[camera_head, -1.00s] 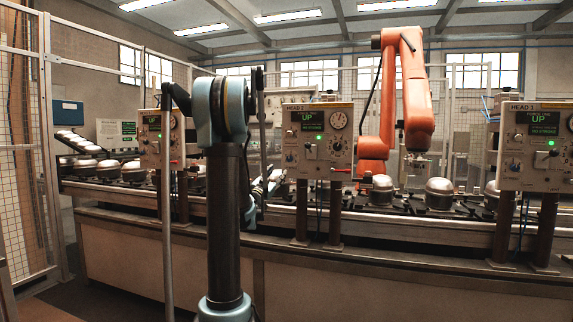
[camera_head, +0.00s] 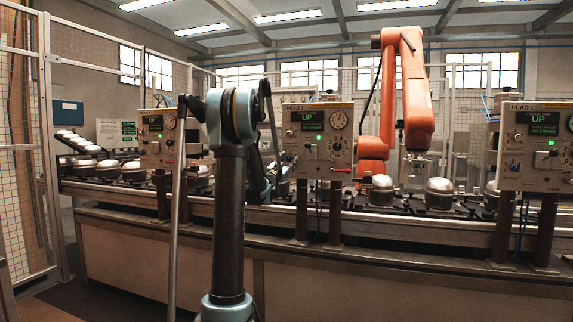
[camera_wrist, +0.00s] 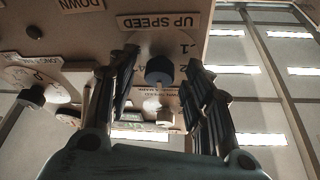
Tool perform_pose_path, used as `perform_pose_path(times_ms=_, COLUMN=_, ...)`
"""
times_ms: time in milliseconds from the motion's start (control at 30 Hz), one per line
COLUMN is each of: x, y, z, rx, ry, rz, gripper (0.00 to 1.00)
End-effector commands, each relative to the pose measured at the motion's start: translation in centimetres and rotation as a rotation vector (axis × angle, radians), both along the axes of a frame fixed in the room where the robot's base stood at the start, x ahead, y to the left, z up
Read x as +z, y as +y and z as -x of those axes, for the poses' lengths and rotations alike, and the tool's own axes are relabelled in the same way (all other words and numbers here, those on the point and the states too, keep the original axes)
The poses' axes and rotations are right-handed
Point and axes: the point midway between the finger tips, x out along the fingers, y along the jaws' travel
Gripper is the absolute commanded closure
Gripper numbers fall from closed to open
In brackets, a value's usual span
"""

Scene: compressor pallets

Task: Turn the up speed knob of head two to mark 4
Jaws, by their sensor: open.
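The head two panel (camera_head: 317,165) stands in the middle of the head view, with a green-lit "UP" display, a round gauge and several small knobs. I cannot tell there which one is the up speed knob. In the wrist view, the "UP SPEED" label (camera_wrist: 158,23) appears upside down, with a round black knob (camera_wrist: 160,69) beside it. The marks "1" and "2" show at the dial's right; I cannot read the knob's setting. My gripper (camera_wrist: 162,58) is open, one finger on each side of the knob in the picture, with gaps visible. My gripper is not clearly visible in the head view.
Another black knob (camera_wrist: 35,94) on a dial sits left of my fingers. Similar panels stand at the left (camera_head: 158,148) and right (camera_head: 534,170). An orange robot arm (camera_head: 415,90) rises behind the conveyor, which carries metal compressor shells (camera_head: 439,194). A low metal wall runs along the conveyor's front.

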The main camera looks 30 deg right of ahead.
Motion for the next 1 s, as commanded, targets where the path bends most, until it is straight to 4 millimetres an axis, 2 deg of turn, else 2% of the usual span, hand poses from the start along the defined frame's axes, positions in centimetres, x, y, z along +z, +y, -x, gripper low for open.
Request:
perform_pose_path(times_ms=233, x=0.02, y=-0.04, z=-0.02, rx=0.0, ry=0.0, rz=0.0, gripper=0.54)
perform_pose_path(times_ms=433, x=0.01, y=-0.03, z=-0.02, rx=0.0, ry=0.0, rz=0.0, gripper=0.98)
perform_pose_path(times_ms=1000, x=0.03, y=0.03, z=-0.11, rx=0.002, ry=-0.007, rz=-0.006, gripper=0.99)
